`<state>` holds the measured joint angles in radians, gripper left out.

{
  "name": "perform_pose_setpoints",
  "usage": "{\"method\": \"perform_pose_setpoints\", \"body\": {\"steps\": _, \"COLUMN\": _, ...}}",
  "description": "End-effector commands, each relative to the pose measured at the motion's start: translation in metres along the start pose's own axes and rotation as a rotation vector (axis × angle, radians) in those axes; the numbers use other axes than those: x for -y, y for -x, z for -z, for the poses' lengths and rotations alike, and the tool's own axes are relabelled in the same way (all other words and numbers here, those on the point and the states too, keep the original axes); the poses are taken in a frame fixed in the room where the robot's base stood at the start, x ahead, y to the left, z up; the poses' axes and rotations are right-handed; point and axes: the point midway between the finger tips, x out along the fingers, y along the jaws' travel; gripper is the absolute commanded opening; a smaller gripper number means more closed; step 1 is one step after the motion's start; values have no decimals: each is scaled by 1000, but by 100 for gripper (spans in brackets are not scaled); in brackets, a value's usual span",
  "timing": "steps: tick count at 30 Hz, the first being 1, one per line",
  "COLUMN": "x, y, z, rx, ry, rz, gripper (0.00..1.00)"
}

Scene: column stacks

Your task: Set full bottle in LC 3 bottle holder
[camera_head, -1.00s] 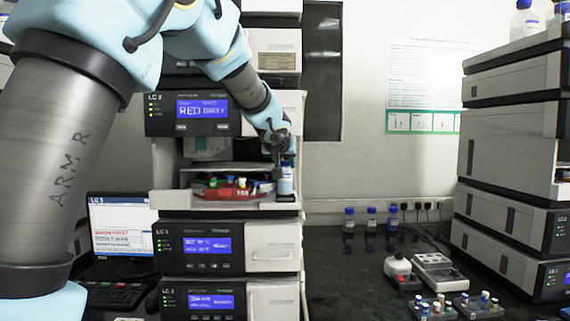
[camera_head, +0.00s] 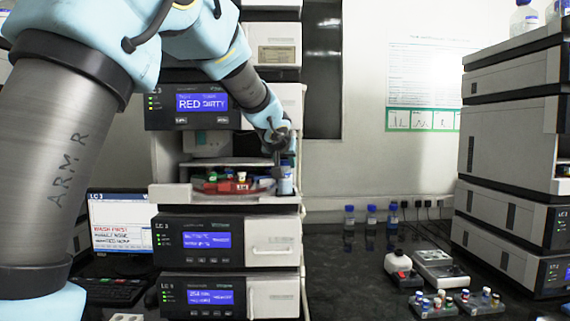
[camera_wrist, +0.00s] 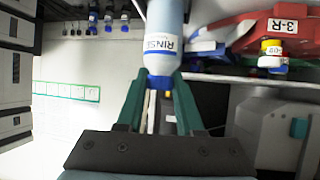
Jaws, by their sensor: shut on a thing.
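My gripper (camera_head: 280,146) is shut on a bottle (camera_head: 286,182) with a blue cap and a white label. In the wrist view the green fingers (camera_wrist: 160,84) close around the cap end of the bottle (camera_wrist: 165,28), and its label reads RINSE. The bottle hangs upright at the right front end of the open LC 3 bay, by the white ledge (camera_head: 225,197). The bottle's base is hard to make out, and I cannot tell whether it rests in a holder. The LC 3 screen (camera_head: 202,104) above reads RED DIRTY.
A red tray (camera_head: 226,186) with coloured vials sits in the bay just left of the bottle; it also shows in the wrist view (camera_wrist: 285,28). Blue-capped bottles (camera_head: 371,215) stand on the bench at right. Vial racks (camera_head: 434,306) lie farther forward. A second stack (camera_head: 507,125) stands at far right.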

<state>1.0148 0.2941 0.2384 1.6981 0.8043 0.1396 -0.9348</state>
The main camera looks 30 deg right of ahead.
Motion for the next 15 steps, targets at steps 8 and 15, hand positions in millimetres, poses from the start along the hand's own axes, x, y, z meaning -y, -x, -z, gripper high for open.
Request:
{"method": "perform_pose_setpoints", "body": {"steps": 8, "x": 0, "y": 0, "z": 0, "rx": -1, "ry": 1, "rz": 0, "gripper": 0}}
{"method": "perform_pose_setpoints", "body": {"steps": 15, "x": 0, "y": 0, "z": 0, "rx": -1, "ry": 1, "rz": 0, "gripper": 40}}
